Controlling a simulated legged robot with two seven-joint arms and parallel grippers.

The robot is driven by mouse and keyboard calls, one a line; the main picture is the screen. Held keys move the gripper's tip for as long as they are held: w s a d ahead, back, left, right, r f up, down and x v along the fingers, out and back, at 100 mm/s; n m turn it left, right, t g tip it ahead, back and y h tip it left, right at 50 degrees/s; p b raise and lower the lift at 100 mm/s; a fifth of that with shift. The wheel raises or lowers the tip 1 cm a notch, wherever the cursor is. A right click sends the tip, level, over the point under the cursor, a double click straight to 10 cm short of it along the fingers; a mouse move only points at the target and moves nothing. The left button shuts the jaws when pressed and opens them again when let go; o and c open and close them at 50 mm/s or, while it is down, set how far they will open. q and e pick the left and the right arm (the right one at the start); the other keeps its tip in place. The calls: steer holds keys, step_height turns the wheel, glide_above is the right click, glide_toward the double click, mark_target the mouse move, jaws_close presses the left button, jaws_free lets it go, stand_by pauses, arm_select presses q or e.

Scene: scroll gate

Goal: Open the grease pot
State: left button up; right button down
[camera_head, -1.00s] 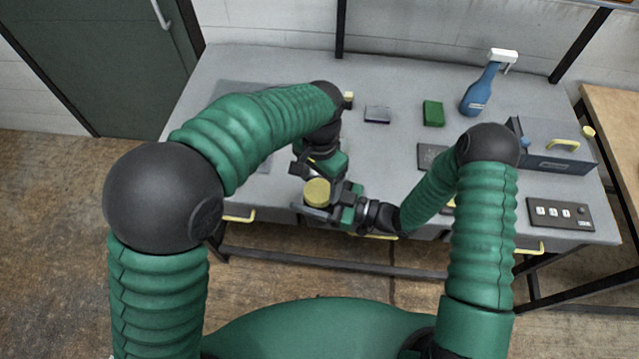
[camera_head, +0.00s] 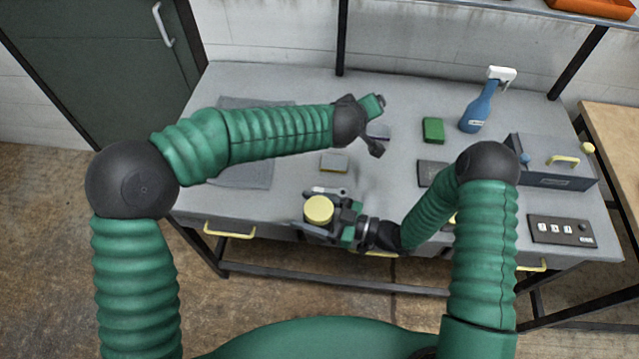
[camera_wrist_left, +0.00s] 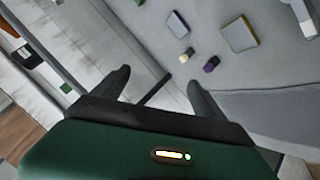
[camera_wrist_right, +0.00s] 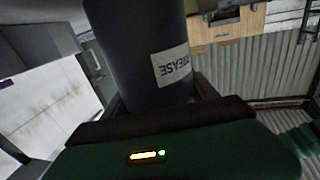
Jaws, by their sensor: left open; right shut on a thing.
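The grease pot shows in the right wrist view as a dark cylinder (camera_wrist_right: 140,50) with a white GREASE label. In the head view its round yellow top (camera_head: 318,210) faces up near the bench's front edge. My right gripper (camera_head: 327,218) is shut on the pot and holds it. My left gripper (camera_head: 378,128) is behind and to the right of the pot, apart from it, over the back part of the bench. In the left wrist view its two fingers (camera_wrist_left: 158,88) are spread with nothing between them.
Yellow drawer handles (camera_head: 230,232) stick out at the front.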

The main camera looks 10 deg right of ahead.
arm_select(q)
steer(key=s+a+f+n+g+y, duration=0.35)
steer(key=s+a, duration=0.25)
steer(key=a, duration=0.2)
steer(key=g+y, duration=0.1)
steer(key=g, duration=0.5)
glide_above(319, 208)
steer(key=shift+w+f+m, duration=0.2)
steer(key=shift+f+m, duration=0.05)
steer(key=shift+f, duration=0.05)
steer(key=shift+s+f, duration=0.2)
step_height(319, 208, down, 8)
steer(key=shift+r, duration=0.2)
